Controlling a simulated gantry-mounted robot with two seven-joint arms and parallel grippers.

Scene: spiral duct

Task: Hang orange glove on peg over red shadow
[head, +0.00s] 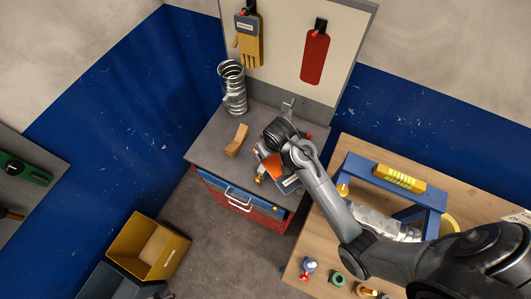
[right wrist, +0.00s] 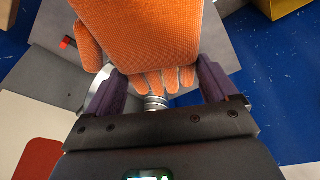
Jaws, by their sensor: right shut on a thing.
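The orange glove (head: 274,166) is at my right gripper (head: 268,160), above the grey cabinet top and largely hidden by my arm. In the right wrist view the glove (right wrist: 145,35) fills the top middle, its fingers pointing down between the purple jaws, which are shut on it. The red shadow (head: 315,57) is a glove-sized patch on the pale board, up and right of the gripper. A black peg (head: 320,26) is at its top. Part of a red patch (right wrist: 38,160) shows at lower left in the right wrist view. My left gripper is not in view.
A yellow glove (head: 249,46) hangs on the board left of the red shadow. A spiral metal duct (head: 233,88) stands at the cabinet's back left. A wooden block (head: 237,141) lies on the cabinet. A blue frame (head: 430,205) stands on the wooden bench at right.

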